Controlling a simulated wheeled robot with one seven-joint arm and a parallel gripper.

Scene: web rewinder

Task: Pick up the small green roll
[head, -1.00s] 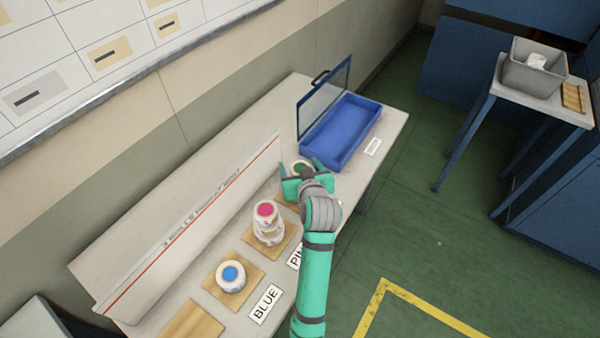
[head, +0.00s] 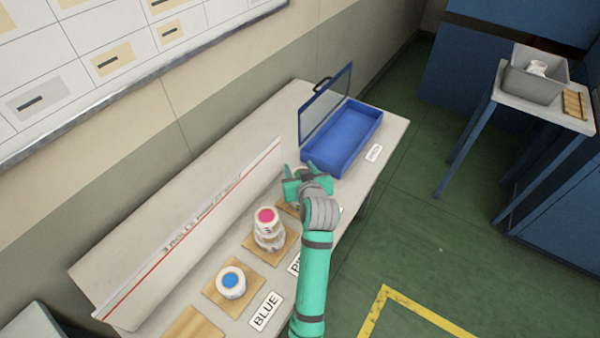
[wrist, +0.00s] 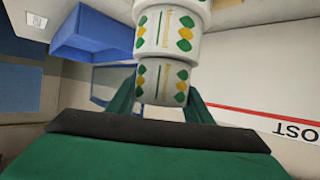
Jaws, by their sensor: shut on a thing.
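My gripper (head: 299,170) is over the far end of the row of rolls on the table. The wrist view shows the small green roll (wrist: 163,82), white with green and yellow marks, between my two fingers. My gripper is shut on it. A wider roll with the same marks (wrist: 170,32) is right against the small roll's end, under it as the wrist picture appears inverted. I cannot tell whether the two touch. In the head view my gripper hides most of the green rolls.
Stacked pink-centred rolls (head: 267,230) and a blue-centred roll (head: 231,282) stand nearby on wooden squares. A blue bin (head: 345,137) with its clear lid raised is just beyond my gripper. A long white panel (head: 190,235) runs along the back. A grey tub (head: 535,82) stands on a side table.

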